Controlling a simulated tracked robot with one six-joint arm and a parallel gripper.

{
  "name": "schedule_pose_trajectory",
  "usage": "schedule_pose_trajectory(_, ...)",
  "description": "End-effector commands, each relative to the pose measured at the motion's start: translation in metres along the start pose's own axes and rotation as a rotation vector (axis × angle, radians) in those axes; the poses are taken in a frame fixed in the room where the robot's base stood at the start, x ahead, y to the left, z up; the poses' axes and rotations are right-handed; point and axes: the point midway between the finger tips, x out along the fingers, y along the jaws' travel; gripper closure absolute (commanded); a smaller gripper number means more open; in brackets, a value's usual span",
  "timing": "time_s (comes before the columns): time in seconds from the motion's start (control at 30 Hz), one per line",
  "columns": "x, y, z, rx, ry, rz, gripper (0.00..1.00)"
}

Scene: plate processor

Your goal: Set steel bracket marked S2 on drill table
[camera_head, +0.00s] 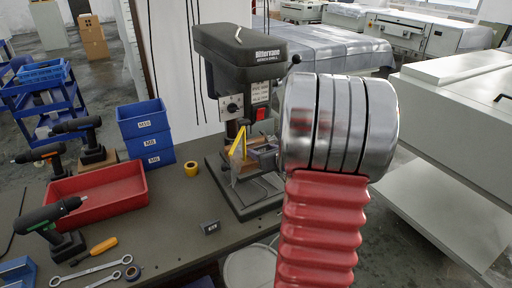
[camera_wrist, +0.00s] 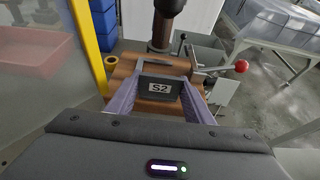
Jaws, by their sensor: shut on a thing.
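A dark steel bracket (camera_wrist: 176,67) with a white S2 label stands between the fingers of my gripper (camera_wrist: 165,78) in the wrist view. My gripper is shut on it. Both are at the drill table, over its brown wooden surface (camera_wrist: 123,73). I cannot tell whether the bracket touches that surface. The black drill column or spindle (camera_wrist: 165,25) rises just beyond it. In the head view the bench drill (camera_head: 238,50) stands at the back of the bench, and my arm hides much of the gripper and bracket.
A yellow-edged clear guard (camera_head: 238,145) stands at the drill's left. A lever with a red knob (camera_wrist: 242,66) lies right of the bracket. A yellow tape roll (camera_head: 191,168), blue bins (camera_head: 150,160), a red tray (camera_head: 100,195) and a small dark labelled block (camera_head: 211,227) are on the bench.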

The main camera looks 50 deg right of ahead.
Motion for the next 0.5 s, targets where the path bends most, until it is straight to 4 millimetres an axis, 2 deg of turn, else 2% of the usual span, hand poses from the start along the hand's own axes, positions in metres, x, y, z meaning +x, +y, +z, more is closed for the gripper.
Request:
schedule_pose_trajectory(0.33,0.003,0.0,0.002,0.0,-0.002,0.001,0.83)
schedule_pose_trajectory(0.5,0.02,0.001,0.009,0.0,-0.002,0.001,0.83)
